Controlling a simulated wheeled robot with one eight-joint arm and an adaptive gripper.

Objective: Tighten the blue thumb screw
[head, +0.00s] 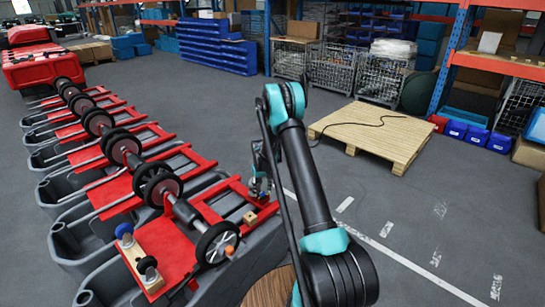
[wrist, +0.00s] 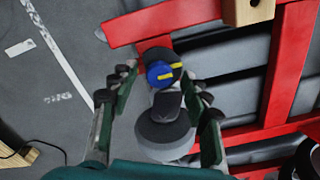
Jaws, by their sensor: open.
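A blue thumb screw (wrist: 160,72) with a yellow bar across its face shows in the wrist view, set on a dark round body. My gripper (wrist: 162,85) is open, with a finger on each side of the screw; I cannot tell whether either finger touches it. A dark and grey rounded part sits below the screw, between the fingers. In the head view my gripper (head: 260,188) is at the right end of the nearest red frame (head: 240,192), where the screw is small and partly hidden.
A wooden block (head: 250,218) is on the frame close by and also shows in the wrist view (wrist: 245,10). Another blue knob (head: 123,230) and a black knob (head: 147,264) stand on a wooden strip at the left. Wheels (head: 157,186) line the tanks. A pallet (head: 375,135) lies beyond.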

